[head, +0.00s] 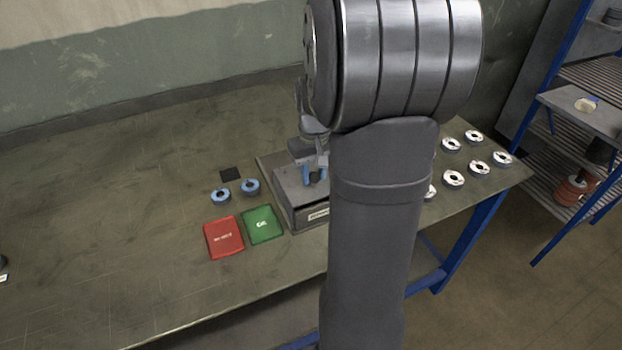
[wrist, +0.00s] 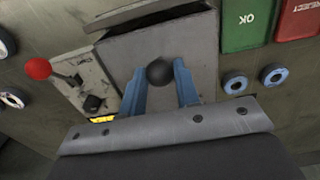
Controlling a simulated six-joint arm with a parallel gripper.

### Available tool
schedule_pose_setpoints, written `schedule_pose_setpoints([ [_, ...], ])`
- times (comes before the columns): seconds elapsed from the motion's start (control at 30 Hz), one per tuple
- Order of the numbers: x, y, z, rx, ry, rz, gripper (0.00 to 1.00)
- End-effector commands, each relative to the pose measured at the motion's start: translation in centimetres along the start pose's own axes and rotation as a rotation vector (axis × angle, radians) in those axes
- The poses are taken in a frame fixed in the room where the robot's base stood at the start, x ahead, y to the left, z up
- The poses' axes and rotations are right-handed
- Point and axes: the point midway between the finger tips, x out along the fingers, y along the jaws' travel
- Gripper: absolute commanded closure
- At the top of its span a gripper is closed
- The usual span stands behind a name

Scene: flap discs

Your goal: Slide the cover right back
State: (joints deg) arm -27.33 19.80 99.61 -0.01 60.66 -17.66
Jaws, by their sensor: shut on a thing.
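A grey metal box (head: 286,200) stands on the bench, partly hidden behind my arm in the head view. Its flat grey cover (wrist: 198,45) fills the middle of the wrist view. A round black knob (wrist: 160,75) stands up from the cover. My gripper (wrist: 158,67) has its two blue fingers on either side of the knob and is shut on it. The blue fingers also show over the box in the head view (head: 315,174). A dark band (wrist: 150,16) crosses the box beyond the cover's edge; I cannot tell how far the cover is open.
A green OK tray (head: 263,225) and a red reject tray (head: 224,238) lie left of the box. Two blue-ringed discs (head: 221,196) lie behind them. A red-knobbed lever (wrist: 38,68) stands beside the box. Several discs (head: 453,179) lie right of my arm.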

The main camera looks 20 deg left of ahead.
Motion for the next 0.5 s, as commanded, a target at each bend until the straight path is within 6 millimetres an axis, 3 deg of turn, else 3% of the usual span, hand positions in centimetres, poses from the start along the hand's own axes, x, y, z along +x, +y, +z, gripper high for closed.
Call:
schedule_pose_setpoints([
  [0.5, -0.1, 0.0, -3.8, 0.0, 0.003, 0.001, 0.84],
])
